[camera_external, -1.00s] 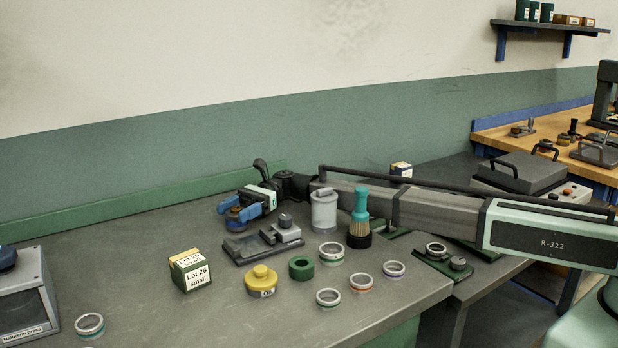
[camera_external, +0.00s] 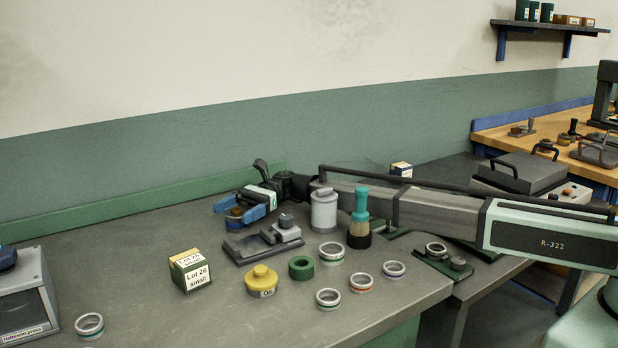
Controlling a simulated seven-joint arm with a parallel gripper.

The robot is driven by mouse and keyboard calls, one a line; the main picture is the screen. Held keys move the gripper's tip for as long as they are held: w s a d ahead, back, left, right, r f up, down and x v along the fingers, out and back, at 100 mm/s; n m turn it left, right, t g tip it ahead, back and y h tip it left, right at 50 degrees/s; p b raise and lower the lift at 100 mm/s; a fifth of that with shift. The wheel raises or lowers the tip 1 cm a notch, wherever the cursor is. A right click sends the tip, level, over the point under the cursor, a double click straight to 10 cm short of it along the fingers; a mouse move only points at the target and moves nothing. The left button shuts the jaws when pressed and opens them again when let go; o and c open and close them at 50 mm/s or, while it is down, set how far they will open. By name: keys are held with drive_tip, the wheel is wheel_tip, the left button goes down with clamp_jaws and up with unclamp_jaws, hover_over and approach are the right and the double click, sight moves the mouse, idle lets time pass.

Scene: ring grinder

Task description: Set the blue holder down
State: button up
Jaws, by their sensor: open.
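The blue holder (camera_external: 235,216) is a small round piece, dark blue with a brown-orange part. It stands at the back of the grey bench, left of the dark grinder plate, and appears to rest on the bench top. My gripper (camera_external: 238,211) has blue fingers and is open, with one finger on each side of the holder. The fingers hide part of the holder, so I cannot tell whether they still touch it.
Close by are a dark plate with a grey block (camera_external: 284,230), a grey canister (camera_external: 324,212) and a teal brush (camera_external: 360,215). The bench's left middle is clear.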

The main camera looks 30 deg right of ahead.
drive_tip(key=v, duration=1.2)
